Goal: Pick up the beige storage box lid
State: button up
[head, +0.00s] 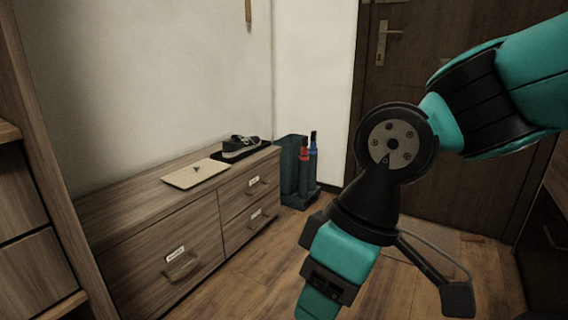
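The beige storage box lid (196,174) is a flat, pale rectangular panel with a small dark mark near its middle. It lies on top of the low wooden drawer cabinet (130,203), towards the back. My gripper (322,288) hangs in the foreground, right of the cabinet and apart from the lid. Its lower end is at the bottom edge of the picture. I cannot make out its fingertips or whether it is open.
A dark shoe on a black tray (258,153) sits right of the lid. A dark teal container (288,180) with red-topped and blue-topped items stands beyond the cabinet. A tall wooden unit (25,215) stands at left. Wooden floor (235,285) is clear before the cabinet.

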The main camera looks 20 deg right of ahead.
aim_at(186, 179)
jog(key=z, duration=0.5)
jog(key=i, duration=2.85)
jog(key=u, duration=1.7)
